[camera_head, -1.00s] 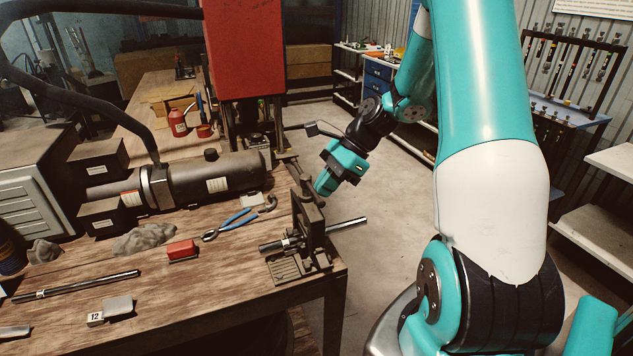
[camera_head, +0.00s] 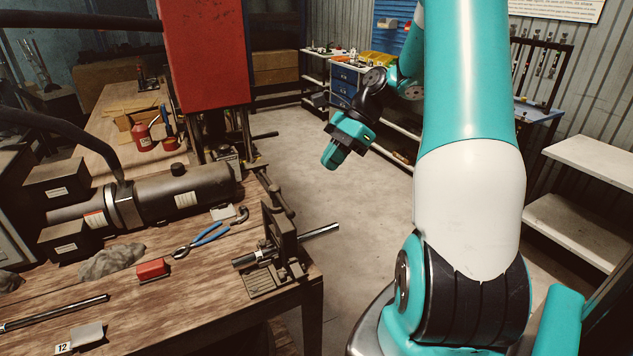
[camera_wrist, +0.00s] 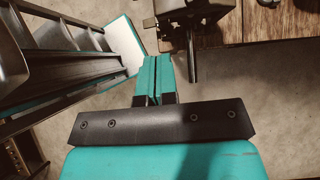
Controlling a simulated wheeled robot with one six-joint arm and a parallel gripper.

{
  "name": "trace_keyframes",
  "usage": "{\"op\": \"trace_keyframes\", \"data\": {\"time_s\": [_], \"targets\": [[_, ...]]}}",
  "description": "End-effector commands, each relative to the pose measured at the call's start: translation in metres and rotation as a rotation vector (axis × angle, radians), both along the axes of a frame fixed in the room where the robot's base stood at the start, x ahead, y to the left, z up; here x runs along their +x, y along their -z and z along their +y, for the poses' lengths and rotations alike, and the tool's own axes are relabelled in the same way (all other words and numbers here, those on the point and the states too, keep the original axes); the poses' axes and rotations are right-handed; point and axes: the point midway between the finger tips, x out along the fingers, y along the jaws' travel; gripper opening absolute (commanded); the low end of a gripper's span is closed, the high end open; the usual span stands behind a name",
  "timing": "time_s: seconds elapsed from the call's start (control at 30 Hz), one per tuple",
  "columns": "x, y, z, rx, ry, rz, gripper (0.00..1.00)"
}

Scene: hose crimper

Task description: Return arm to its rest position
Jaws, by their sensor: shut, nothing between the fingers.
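My gripper (camera_head: 332,158) hangs in open air over the floor, to the right of the wooden workbench (camera_head: 215,290) in the head view. Its teal fingers are shut together with nothing between them, as the wrist view (camera_wrist: 151,80) shows. My arm is bent, with the gripper pointing down and to the left. The gripper is apart from the vise (camera_head: 283,250) at the bench corner, which holds a metal rod (camera_head: 320,231). In the wrist view the vise (camera_wrist: 190,15) is at the top, close to the fingertips in the picture.
A white shelf (camera_head: 590,235) stands at right. The floor (camera_head: 370,220) between is clear.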

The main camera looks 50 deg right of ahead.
Motion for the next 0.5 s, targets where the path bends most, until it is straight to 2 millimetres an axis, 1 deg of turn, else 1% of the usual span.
{"op": "trace_keyframes", "data": {"time_s": [0.1,0.2,0.43,0.5], "targets": [[-0.003,-0.012,-0.009,0.000,0.000,-0.003,0.00],[-0.004,-0.017,-0.013,0.000,0.001,-0.001,0.00],[-0.005,-0.019,-0.014,0.001,-0.001,-0.001,0.00],[-0.004,-0.019,-0.010,-0.004,-0.014,-0.007,0.00]]}}
